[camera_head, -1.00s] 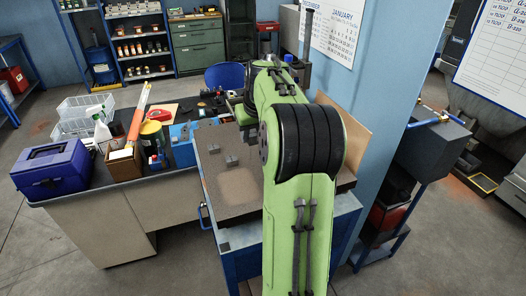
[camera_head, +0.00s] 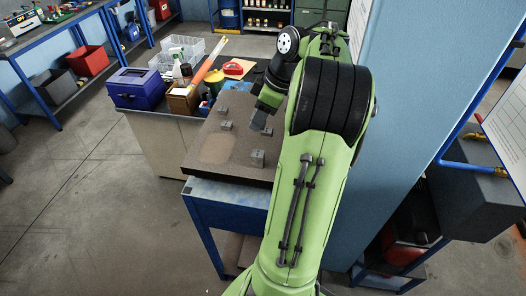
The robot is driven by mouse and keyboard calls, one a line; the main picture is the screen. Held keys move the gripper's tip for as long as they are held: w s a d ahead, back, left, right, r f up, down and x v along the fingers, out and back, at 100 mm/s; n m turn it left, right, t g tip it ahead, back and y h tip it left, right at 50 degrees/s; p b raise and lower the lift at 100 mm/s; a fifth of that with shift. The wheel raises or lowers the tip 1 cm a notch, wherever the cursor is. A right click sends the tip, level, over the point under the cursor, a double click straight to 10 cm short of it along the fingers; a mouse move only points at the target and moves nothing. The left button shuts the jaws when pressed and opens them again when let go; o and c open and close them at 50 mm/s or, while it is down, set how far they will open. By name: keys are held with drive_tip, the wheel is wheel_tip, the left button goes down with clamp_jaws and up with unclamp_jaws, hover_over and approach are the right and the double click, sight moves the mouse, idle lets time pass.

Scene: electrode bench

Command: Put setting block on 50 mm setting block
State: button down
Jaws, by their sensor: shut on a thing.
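Several small grey setting blocks stand apart on the brown-grey plate (camera_head: 205,172). One block (camera_head: 258,158) is near the front right, one (camera_head: 226,126) is at the left, one (camera_head: 223,111) is behind it, and one (camera_head: 267,131) is close to my gripper. I cannot tell which is the 50 mm block. My gripper (camera_head: 260,118) points down over the right part of the plate, behind the front block. It is shut on a grey setting block, barely distinguishable from the dark fingers at this size.
My green arm covers the plate's right side. Behind the plate are a blue toolbox (camera_head: 137,88), a wooden box (camera_head: 183,100), a yellow can (camera_head: 215,82) and a white wire basket (camera_head: 178,50). The plate's front left is clear.

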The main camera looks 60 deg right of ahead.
sight(254, 153)
wheel_tip(254, 153, down, 10)
drive_tip(key=b, duration=0.3)
drive_tip(key=shift+w+a+b, duration=0.15)
drive_tip(key=shift+b, duration=0.25)
drive_tip(key=shift+f, duration=0.1)
drive_tip(key=shift+f, duration=0.15)
drive_tip(key=c, duration=0.7)
unclamp_jaws()
drive_tip(key=shift+c, duration=0.2)
